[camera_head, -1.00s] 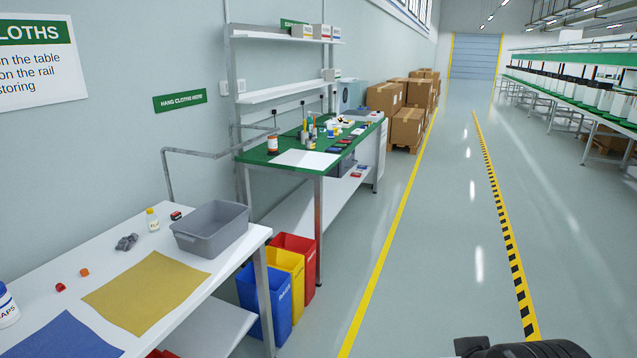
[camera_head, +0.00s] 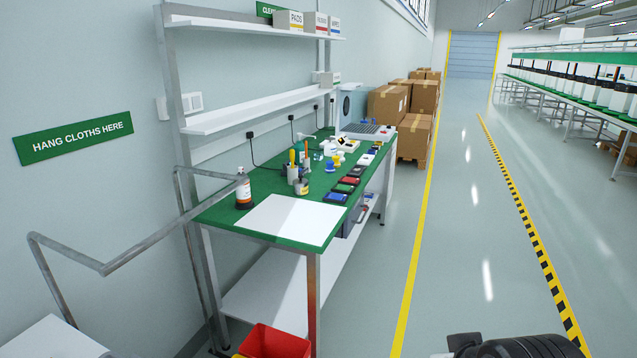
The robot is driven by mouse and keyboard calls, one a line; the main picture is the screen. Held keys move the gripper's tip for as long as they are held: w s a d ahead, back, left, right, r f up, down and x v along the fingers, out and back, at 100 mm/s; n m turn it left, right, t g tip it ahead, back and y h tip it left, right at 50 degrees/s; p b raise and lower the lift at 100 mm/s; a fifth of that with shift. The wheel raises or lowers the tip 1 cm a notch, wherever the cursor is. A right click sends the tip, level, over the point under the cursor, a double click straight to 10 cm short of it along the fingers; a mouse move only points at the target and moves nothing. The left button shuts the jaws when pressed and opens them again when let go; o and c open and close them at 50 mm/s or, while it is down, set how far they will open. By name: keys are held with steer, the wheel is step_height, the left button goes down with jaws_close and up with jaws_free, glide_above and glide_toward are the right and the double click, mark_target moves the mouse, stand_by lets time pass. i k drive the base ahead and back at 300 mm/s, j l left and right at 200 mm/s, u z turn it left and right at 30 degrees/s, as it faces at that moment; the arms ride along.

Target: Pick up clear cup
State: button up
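I cannot make out a clear cup in this view. The green-topped workbench (camera_head: 262,181) stands ahead against the left wall with several small items on it. A brown bottle (camera_head: 243,190) with a white label stands at its near left, beside a white sheet (camera_head: 291,219). Tools stand upright in a holder (camera_head: 301,186) near the middle. A dark rounded part of my own body shows at the bottom right. My gripper's fingers do not show.
A metal rail (camera_head: 104,268) juts from the left wall above a white table corner (camera_head: 55,341). A red bin (camera_head: 274,342) stands at the bench's near end. Cardboard boxes (camera_head: 412,133) stand behind the bench. The floor (camera_head: 458,240) to the right is clear.

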mark_target(318, 154)
steer(key=i+u, duration=0.1)
steer(key=i, duration=0.7)
steer(key=i+l+u, duration=0.1)
steer(key=i, duration=0.75)
steer(key=i+l+u, duration=0.25)
steer(key=i+l, duration=0.45)
steer(key=i, duration=0.15)
steer(key=i+l+u, duration=0.25)
steer(key=i+l, duration=0.55)
